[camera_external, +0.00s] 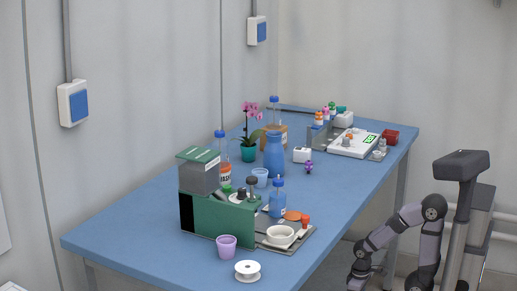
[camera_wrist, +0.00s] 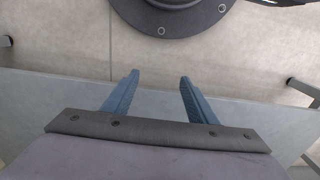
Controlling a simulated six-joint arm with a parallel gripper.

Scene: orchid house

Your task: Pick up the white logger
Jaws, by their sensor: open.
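My gripper (camera_external: 362,274) hangs low beside the table's right side, well away from the white box. In the wrist view its two blue fingers (camera_wrist: 159,78) are apart with nothing between them. The white box does not show in the wrist view.
A purple figure (camera_external: 309,167) stands just right of the white box. A blue bottle (camera_external: 274,155) and a pink orchid in a green pot (camera_external: 249,153) stand to its left. A green machine (camera_external: 215,215) and a grey tray (camera_external: 312,230) fill the near end.

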